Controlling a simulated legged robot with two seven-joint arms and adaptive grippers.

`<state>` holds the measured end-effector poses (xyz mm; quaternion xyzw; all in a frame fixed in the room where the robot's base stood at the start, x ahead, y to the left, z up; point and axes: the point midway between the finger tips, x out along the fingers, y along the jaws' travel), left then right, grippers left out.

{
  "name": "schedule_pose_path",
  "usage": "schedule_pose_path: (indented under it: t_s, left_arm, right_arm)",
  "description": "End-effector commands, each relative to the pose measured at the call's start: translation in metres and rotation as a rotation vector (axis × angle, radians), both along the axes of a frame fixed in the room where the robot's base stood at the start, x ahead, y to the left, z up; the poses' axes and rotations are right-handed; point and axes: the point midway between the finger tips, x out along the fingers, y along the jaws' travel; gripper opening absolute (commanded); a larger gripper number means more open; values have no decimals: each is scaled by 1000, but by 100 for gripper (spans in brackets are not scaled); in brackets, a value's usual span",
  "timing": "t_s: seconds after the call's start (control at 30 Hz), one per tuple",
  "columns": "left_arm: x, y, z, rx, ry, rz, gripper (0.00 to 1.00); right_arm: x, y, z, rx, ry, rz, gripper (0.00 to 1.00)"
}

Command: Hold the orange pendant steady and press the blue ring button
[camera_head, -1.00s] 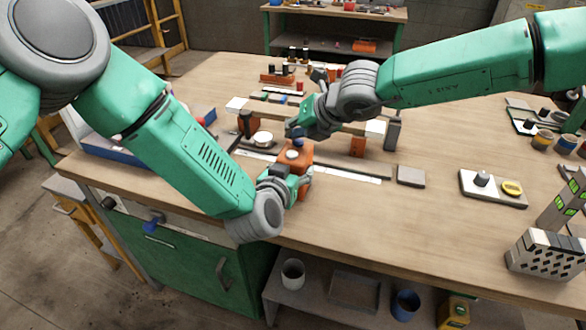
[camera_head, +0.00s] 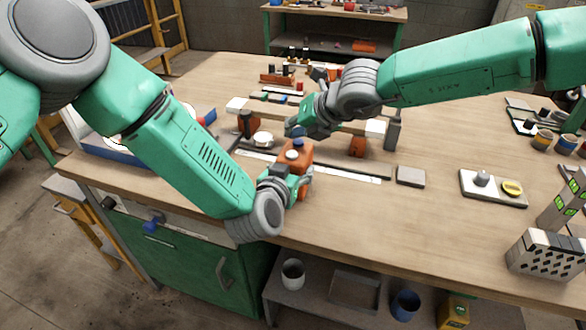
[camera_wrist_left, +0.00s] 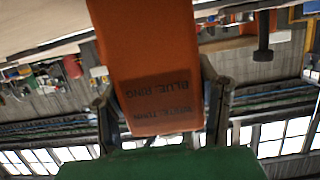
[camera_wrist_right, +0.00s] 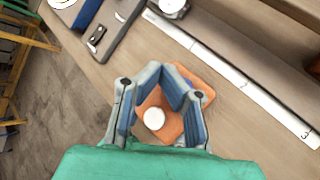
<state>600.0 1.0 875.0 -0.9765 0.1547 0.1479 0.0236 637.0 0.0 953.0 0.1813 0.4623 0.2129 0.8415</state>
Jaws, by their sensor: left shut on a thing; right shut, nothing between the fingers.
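The orange pendant (camera_head: 296,166) stands over the workbench near its front edge, with a white button (camera_head: 292,155) on its top and a blue button (camera_head: 298,142) behind that. My left gripper (camera_head: 290,183) is shut around the pendant's body. In the left wrist view the pendant (camera_wrist_left: 150,60) fills the space between the fingers, and its label reads upside down, including "BLUE RING". My right gripper (camera_head: 292,131) is shut and empty just above the pendant's far end.
A white marked strip (camera_head: 350,175) lies behind the pendant, with a grey block (camera_head: 410,177) to the right. A raised beam (camera_head: 375,127) stands behind my right gripper. A blue tray (camera_head: 110,148) is at the left.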

Motion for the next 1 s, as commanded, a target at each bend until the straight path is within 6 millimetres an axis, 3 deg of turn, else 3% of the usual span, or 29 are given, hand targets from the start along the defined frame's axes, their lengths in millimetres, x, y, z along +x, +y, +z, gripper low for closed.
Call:
schedule_pose_path:
  t_s: [0.6, 1.0]
  left_arm:
    - [0, 1, -1, 2, 2, 1, 13]
    - [0, 1, -1, 2, 2, 1, 13]
  right_arm:
    - [0, 0, 56, 2, -1, -1, 0]
    - [0, 0, 60, 1, -1, 0, 0]
